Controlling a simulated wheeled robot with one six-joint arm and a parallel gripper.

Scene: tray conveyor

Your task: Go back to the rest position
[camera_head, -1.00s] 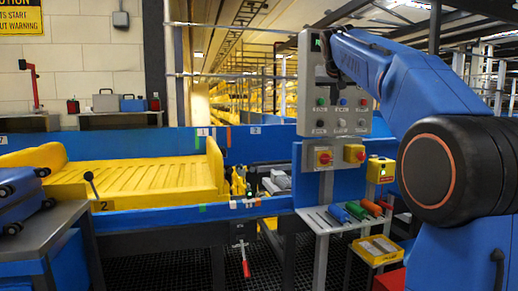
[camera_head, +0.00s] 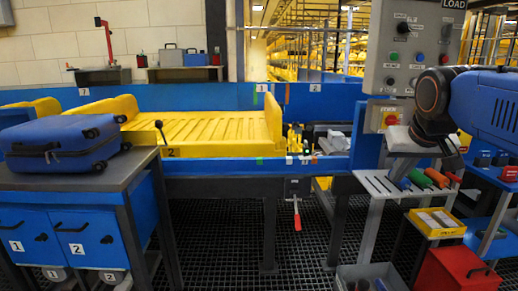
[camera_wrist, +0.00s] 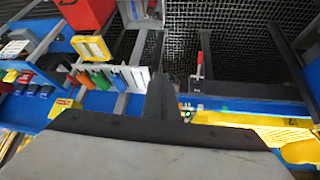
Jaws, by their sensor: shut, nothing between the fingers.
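My arm comes in from the right edge in the head view, its dark wrist joint in front of the button panel (camera_head: 415,50). In the wrist view my gripper (camera_wrist: 164,92) shows as a dark, narrow, closed shape at the lower middle, above a pale grey housing. Nothing shows between the fingers, and they point out over the mesh floor and the tool shelf. In the head view my gripper's fingertips cannot be made out.
A blue suitcase (camera_head: 65,143) lies on the grey-topped bench (camera_head: 135,175) at left. A yellow tray (camera_head: 205,130) sits on the blue conveyor. Coloured tools lie on a slotted shelf (camera_head: 378,186). A red box (camera_head: 455,272) and grey bin (camera_head: 348,280) stand lower right. Mesh floor is open.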

